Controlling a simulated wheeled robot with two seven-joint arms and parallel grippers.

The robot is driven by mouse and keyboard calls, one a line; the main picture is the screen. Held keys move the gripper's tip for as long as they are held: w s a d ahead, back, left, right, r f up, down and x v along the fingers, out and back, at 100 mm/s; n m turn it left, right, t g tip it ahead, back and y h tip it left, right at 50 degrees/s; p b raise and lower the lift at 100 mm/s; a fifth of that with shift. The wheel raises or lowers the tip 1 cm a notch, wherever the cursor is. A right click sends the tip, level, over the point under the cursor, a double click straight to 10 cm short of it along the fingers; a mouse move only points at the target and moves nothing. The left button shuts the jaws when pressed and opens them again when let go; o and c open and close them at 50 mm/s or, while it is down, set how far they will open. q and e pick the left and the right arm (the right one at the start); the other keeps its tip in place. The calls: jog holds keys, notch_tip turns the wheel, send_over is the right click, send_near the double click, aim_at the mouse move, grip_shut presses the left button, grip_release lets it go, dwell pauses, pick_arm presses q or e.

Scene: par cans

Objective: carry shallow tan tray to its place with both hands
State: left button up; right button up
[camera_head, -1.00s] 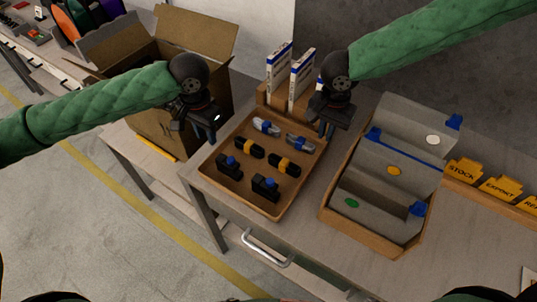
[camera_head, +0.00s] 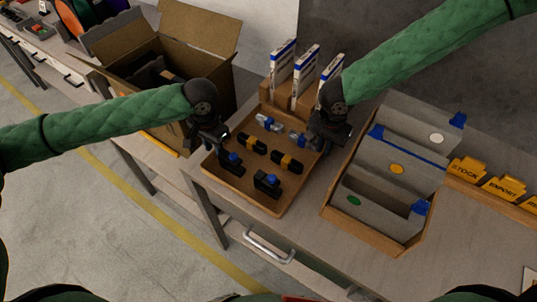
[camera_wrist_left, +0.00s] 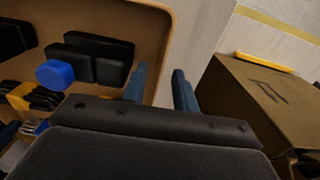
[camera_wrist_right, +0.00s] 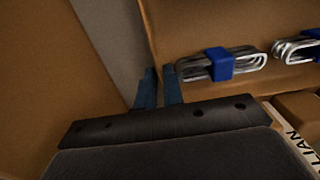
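The shallow tan tray (camera_head: 241,194) sits on the table, holding two silver clip bundles (camera_head: 268,123), black-and-yellow pieces and black blocks with blue knobs. My left gripper (camera_head: 220,150) is at the tray's left side. In the left wrist view its fingers (camera_wrist_left: 160,88) stand apart on either side of the tray rim, with a gap. My right gripper (camera_head: 324,148) is at the tray's right side. In the right wrist view its fingers (camera_wrist_right: 160,88) are close together with the tray's rim between them. The arms hide parts of both side rims.
An open cardboard box (camera_head: 205,60) stands left of the tray. White-and-blue boxes stand in a wooden holder (camera_head: 270,92) behind it. A wooden bin with grey dividers (camera_head: 365,230) is close on the right, with yellow label cards (camera_head: 466,172) beyond. Bare table shows at lower right.

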pick_arm(q)
jog(key=c, duration=0.4)
pick_arm(e)
grip_shut()
pick_arm(q)
grip_shut()
jog(key=shift+r, duration=0.1)
pick_arm(e)
jog(key=shift+r, duration=0.15)
